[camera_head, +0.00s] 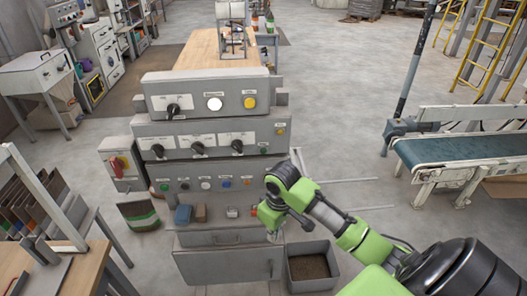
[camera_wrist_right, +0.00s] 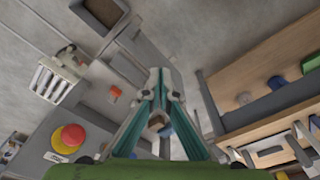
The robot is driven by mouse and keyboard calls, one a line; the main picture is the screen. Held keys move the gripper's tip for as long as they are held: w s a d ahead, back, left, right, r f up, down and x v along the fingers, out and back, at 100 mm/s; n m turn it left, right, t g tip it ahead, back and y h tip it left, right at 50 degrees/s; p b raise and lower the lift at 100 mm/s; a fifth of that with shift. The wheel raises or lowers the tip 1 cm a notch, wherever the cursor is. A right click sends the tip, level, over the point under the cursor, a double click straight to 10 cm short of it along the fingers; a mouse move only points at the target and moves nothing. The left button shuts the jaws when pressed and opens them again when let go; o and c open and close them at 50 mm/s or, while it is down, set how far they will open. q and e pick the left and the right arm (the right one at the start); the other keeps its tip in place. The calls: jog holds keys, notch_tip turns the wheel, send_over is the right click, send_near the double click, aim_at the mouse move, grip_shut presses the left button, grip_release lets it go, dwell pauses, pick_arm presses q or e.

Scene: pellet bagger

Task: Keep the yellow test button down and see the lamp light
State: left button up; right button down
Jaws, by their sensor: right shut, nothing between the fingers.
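The yellow button (camera_head: 249,101) sits at the right end of the top grey control box (camera_head: 190,84). A pale white round lamp (camera_head: 215,103) is left of it; I see no clear glow. A black knob (camera_head: 173,110) is further left on the same box. My right gripper (camera_head: 274,236) hangs low in front of the cabinet's right side, well below the button and apart from it. In the right wrist view its teal fingers meet at the tips (camera_wrist_right: 160,74), shut and empty. The yellow test button does not show there. My left gripper is in neither view.
Lower panels carry more knobs and small buttons. A blue block (camera_head: 183,214) and a brown block (camera_head: 200,212) lie on the ledge. An open grey bin (camera_head: 324,245) stands on the floor. A conveyor (camera_head: 450,152) is at right.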

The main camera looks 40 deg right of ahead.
aim_at(244, 98)
jog(key=shift+w+d+r, duration=0.95)
jog(key=shift+w+r, duration=2.65)
jog(key=shift+r, duration=2.05)
jog(key=shift+w+d+r, duration=1)
jog(key=shift+w+r, duration=2.55)
jog(key=shift+r, duration=2.1)
jog(key=shift+w+d+r, duration=0.95)
jog(key=shift+w+r, duration=2.65)
jog(key=shift+r, duration=2.05)
jog(key=shift+s, duration=0.2)
jog(key=s+a, duration=0.1)
jog(key=s, duration=0.1)
jog(key=s+a, duration=0.1)
jog(key=s, duration=0.1)
jog(key=shift+a+f, duration=0.1)
jog(key=shift+a, duration=0.2)
jog(key=shift+w, duration=0.1)
